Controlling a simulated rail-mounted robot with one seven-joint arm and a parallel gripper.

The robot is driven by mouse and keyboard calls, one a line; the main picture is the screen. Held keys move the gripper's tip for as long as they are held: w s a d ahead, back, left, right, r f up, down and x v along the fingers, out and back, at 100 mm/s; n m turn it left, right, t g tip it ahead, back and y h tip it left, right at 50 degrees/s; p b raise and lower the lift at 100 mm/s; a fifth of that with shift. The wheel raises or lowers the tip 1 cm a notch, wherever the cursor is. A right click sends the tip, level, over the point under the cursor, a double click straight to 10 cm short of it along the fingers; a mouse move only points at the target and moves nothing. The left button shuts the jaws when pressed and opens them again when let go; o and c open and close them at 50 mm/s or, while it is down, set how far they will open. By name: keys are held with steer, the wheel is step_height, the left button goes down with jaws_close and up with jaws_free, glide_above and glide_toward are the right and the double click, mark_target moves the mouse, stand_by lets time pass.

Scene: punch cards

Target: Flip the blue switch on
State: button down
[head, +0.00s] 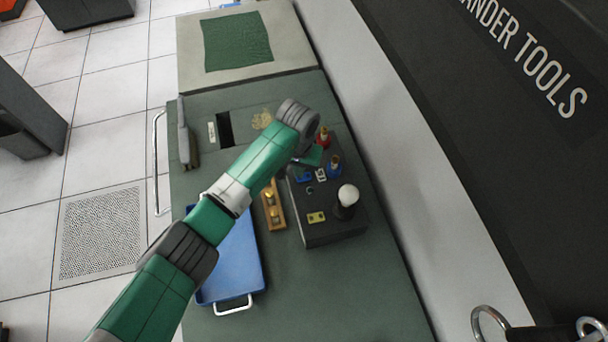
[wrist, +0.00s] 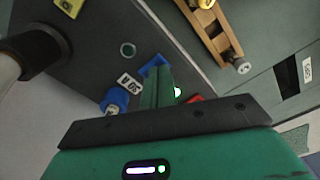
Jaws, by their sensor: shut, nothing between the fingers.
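A black control box (head: 330,225) stands on the green bench. A switch with a blue collar and metal tip (head: 334,165) is on its right side; it also shows in the wrist view (wrist: 115,101). A blue bracket-like piece (head: 303,175) lies to its left, and in the wrist view this piece (wrist: 153,64) is right at my fingertips. My gripper (head: 310,157) is over the box, shut and empty, fingers pointing at the blue piece. In the wrist view my fingers (wrist: 158,82) partly cover it; contact cannot be told. A small greenish-white light (wrist: 177,92) shows beside my fingers.
A red-collared switch (head: 323,138) is behind the blue one. A white-topped black post (head: 347,198) rises near the box's front, beside a yellow label (head: 316,217). A wooden holder (head: 273,208) and blue tray (head: 238,258) lie left. The bench front is clear.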

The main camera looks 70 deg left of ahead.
steer(key=shift+f+b, duration=0.45)
steer(key=shift+f, duration=0.5)
stand_by(0.5)
step_height(320, 180, up, 7)
steer(key=p, duration=0.7)
steer(key=shift+r+p, duration=0.1)
steer(key=shift+p, duration=0.25)
